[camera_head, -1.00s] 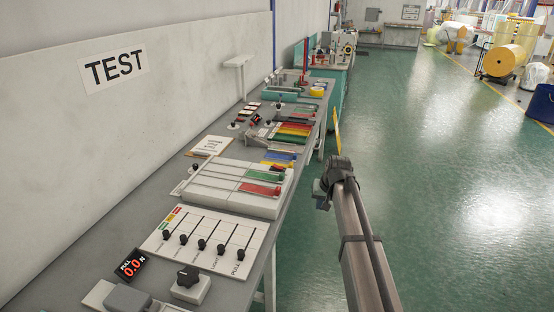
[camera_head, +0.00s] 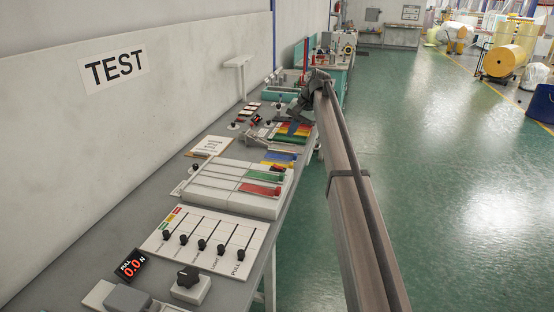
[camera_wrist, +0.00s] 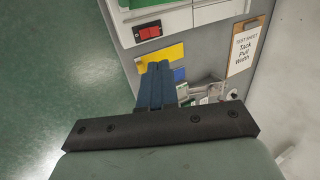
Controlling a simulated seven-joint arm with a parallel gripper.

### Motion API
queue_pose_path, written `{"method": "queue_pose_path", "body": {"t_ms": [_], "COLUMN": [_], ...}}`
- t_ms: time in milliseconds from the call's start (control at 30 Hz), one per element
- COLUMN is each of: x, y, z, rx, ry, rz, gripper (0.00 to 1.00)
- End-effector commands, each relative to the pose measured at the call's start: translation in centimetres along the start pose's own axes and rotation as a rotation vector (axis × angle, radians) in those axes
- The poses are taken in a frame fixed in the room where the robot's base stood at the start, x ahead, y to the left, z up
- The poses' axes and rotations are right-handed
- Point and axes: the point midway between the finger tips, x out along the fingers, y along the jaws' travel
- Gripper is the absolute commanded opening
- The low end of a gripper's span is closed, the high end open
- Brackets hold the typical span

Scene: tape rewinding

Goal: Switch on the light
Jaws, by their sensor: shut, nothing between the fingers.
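A small red piece in a dark frame (camera_wrist: 149,32) shows at the edge of the bench in the wrist view. It looks like a rocker switch, but I cannot be sure. In the head view, my gripper (camera_head: 293,122) is over the bench's right edge, by the coloured strips (camera_head: 279,158). Its shut, empty blue-grey fingers (camera_wrist: 157,85) point down at the bench in the wrist view. They overlap a yellow piece (camera_wrist: 165,53) there; I cannot tell if they touch it. No lit lamp is clear in these views.
A clipboard (camera_wrist: 245,47) lies on the bench (camera_head: 150,205). A white board with green and red strips (camera_head: 225,185), a slider panel (camera_head: 207,240), a black knob (camera_head: 188,277) and a red display reading 0.0 (camera_head: 131,263) are nearer.

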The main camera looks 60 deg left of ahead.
Motion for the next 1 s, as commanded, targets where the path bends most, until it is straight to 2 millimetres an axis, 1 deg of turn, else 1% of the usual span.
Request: {"method": "queue_pose_path", "body": {"t_ms": [367, 533, 667, 1000], "x": [0.1, 0.8, 2.4, 8.2], "y": [0.0, 0.0, 0.0, 0.1], "z": [0.0, 0.0, 0.0, 0.0], "rx": [0.014, 0.014, 0.013, 0.013], "ry": [0.002, 0.002, 0.002, 0.001], "rz": [0.0, 0.001, 0.001, 0.001], "gripper": [0.0, 0.0, 0.0, 0.0]}}
